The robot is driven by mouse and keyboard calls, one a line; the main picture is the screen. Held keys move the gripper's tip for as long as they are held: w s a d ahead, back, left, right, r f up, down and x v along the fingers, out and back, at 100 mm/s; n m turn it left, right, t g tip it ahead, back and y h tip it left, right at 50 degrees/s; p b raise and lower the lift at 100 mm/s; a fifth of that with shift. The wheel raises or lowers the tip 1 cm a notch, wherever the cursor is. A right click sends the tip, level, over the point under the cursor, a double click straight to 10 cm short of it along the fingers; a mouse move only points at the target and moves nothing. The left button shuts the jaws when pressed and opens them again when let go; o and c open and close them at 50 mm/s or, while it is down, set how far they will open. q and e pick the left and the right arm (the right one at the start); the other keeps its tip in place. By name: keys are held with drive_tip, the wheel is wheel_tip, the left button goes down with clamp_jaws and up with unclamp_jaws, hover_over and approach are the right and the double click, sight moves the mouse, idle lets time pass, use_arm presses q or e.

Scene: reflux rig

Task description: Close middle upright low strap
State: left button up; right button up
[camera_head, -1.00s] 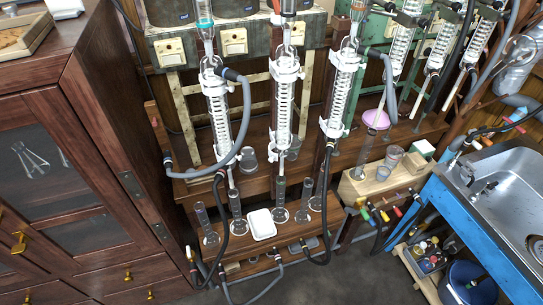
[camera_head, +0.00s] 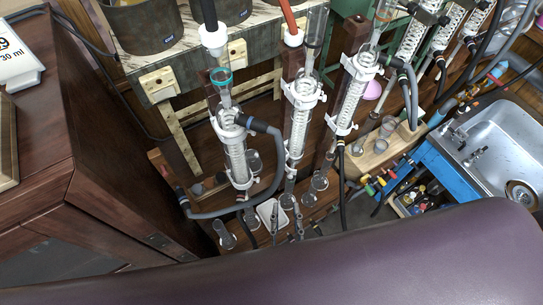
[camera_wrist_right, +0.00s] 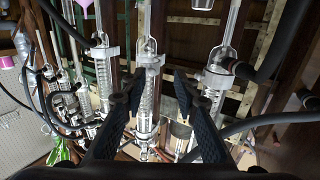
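The middle glass condenser (camera_head: 301,108) stands upright between two others in the head view, with white straps at its upper and lower ends. Its low strap (camera_head: 292,157) is small here, and I cannot tell whether it is open or shut. Nothing is held. My left gripper is out of view.
The left condenser (camera_head: 236,160) and right condenser (camera_head: 352,90) stand close by. A thick grey hose (camera_head: 262,192) loops beside the left one. The sink (camera_head: 497,145) is at the right, the wooden cabinet (camera_head: 85,150) left.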

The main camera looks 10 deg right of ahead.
sight(290, 178)
drive_tip(key=shift+m+h, duration=0.4)
drive_tip(key=shift+h, duration=0.1)
drive_tip(key=w, duration=0.1)
drive_tip(key=w+d+r+p, duration=0.1)
drive_tip(key=w+d+r, duration=0.1)
drive_tip(key=shift+w+r+p, duration=0.1)
drive_tip(key=shift+w+p, duration=0.2)
drive_tip(key=shift+p, duration=0.1)
drive_tip(key=x, duration=0.2)
drive_tip(key=shift+w+p, duration=0.35)
drive_tip(key=shift+w, duration=0.35)
drive_tip(key=shift+w+f, duration=0.2)
drive_tip(key=shift+f, duration=0.05)
drive_tip(key=shift+d, duration=0.1)
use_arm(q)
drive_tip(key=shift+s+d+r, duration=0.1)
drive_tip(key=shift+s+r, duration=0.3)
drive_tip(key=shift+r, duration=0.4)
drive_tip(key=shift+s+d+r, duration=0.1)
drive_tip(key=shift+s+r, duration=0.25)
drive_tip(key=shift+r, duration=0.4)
use_arm(e)
clamp_jaws()
